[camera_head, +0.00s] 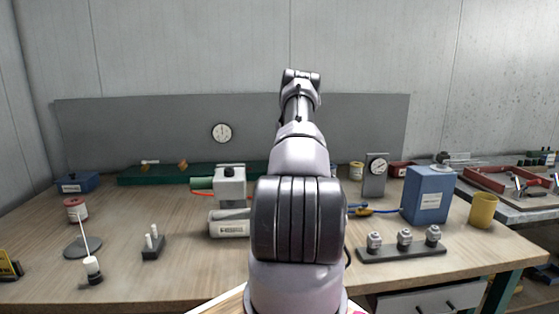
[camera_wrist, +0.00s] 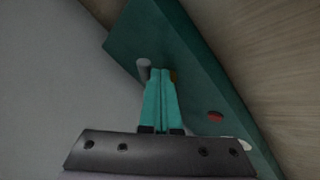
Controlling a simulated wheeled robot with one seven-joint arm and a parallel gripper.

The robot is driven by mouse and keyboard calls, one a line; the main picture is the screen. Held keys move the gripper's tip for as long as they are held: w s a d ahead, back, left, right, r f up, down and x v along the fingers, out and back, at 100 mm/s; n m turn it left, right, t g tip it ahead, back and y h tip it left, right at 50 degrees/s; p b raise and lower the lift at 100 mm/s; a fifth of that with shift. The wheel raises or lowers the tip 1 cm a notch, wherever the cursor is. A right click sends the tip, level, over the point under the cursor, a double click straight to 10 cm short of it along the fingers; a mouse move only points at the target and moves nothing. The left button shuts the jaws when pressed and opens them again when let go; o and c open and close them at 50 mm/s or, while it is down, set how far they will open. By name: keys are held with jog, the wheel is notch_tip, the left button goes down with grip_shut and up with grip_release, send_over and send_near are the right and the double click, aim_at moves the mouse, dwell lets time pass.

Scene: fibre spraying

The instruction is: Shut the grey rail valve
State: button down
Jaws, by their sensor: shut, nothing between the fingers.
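In the wrist view my gripper (camera_wrist: 162,72) is shut and empty, its two teal fingers together over the dark green rail (camera_wrist: 150,28). A short grey rounded handle (camera_wrist: 144,66), apparently the grey rail valve's, stands just left of the fingertips. I cannot tell whether they touch. A yellowish part shows just right of the fingertips, mostly hidden by them. In the head view the green rail (camera_head: 140,180) lies along the back of the bench. My arm hides its right part there, and my gripper and the grey valve do not show.
A red disc (camera_wrist: 215,116) and a pale part (camera_wrist: 236,143) are further along the rail. In the head view, orange valve parts (camera_head: 182,164) sit on its left part. A grey machine (camera_head: 230,188), a blue box (camera_head: 427,195) and a dial stand (camera_head: 375,180) flank my arm.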

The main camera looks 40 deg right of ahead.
jog(key=d+n+t+y, duration=0.1)
jog(key=d+n+y, duration=0.1)
jog(key=n, duration=0.1)
jog(key=shift+d+n, duration=0.3)
jog(key=shift+d, duration=0.1)
jog(key=shift+w+d, duration=0.1)
jog(key=shift+d, duration=0.05)
jog(key=shift+w+d, duration=0.15)
jog(key=shift+d, duration=0.4)
jog(key=shift+w+d, duration=0.15)
jog(key=shift+d, duration=0.45)
jog(key=shift+w+d+r, duration=0.15)
jog(key=shift+r, duration=0.1)
